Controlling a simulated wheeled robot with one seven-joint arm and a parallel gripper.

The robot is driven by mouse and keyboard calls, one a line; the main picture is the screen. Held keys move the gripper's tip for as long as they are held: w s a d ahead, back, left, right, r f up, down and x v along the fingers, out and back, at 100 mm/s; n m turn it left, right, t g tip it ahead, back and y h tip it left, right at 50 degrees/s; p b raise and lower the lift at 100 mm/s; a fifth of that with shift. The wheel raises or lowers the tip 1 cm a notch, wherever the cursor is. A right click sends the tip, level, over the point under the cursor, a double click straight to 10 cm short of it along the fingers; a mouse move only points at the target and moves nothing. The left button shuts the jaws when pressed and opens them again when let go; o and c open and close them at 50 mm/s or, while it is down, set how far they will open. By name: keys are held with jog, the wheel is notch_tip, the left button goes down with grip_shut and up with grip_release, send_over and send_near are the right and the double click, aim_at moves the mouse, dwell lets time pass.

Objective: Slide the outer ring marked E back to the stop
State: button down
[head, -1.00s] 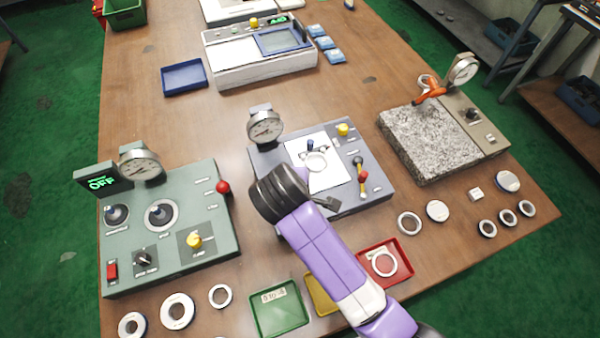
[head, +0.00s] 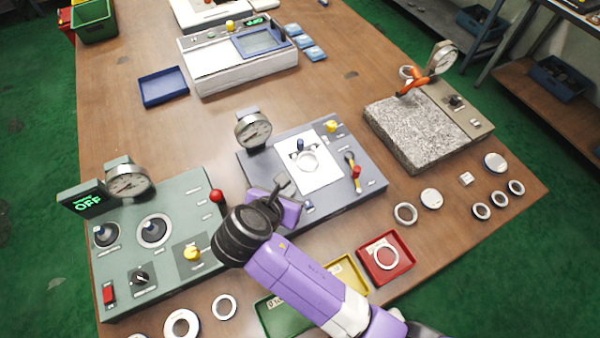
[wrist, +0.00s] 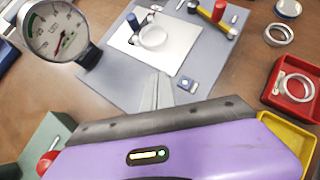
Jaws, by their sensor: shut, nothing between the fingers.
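A pale ring (head: 306,160) lies flat on the white plate (head: 322,178) of the blue-grey gauge fixture in the middle of the table. It also shows in the wrist view (wrist: 153,38). No letter E is legible on it. A small dark stop (head: 294,154) and a blue knob (head: 300,144) sit at the ring's far side; I cannot tell whether ring and stop touch. My gripper (head: 281,187) is shut and empty, over the fixture's near left part, apart from the ring. In the wrist view its fingers (wrist: 160,92) point toward the ring.
The fixture's dial gauge (head: 253,130) stands left of the plate, and a red-tipped lever (head: 355,170) right of it. A green control box (head: 170,270) is at left, a granite block (head: 415,130) at right. Red (head: 404,264), yellow and green trays lie in front.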

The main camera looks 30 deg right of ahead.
aim_at(304, 171)
jog(key=x, duration=0.5)
jog(key=shift+d+f, duration=0.1)
jog(key=shift+w+d+r+p, duration=0.2)
jog(key=shift+w+d+p, duration=0.3)
jog(key=shift+w+d, duration=0.35)
jog(key=shift+w+d+f, duration=0.1)
jog(key=shift+w+d, duration=0.3)
jog(key=shift+d, duration=0.15)
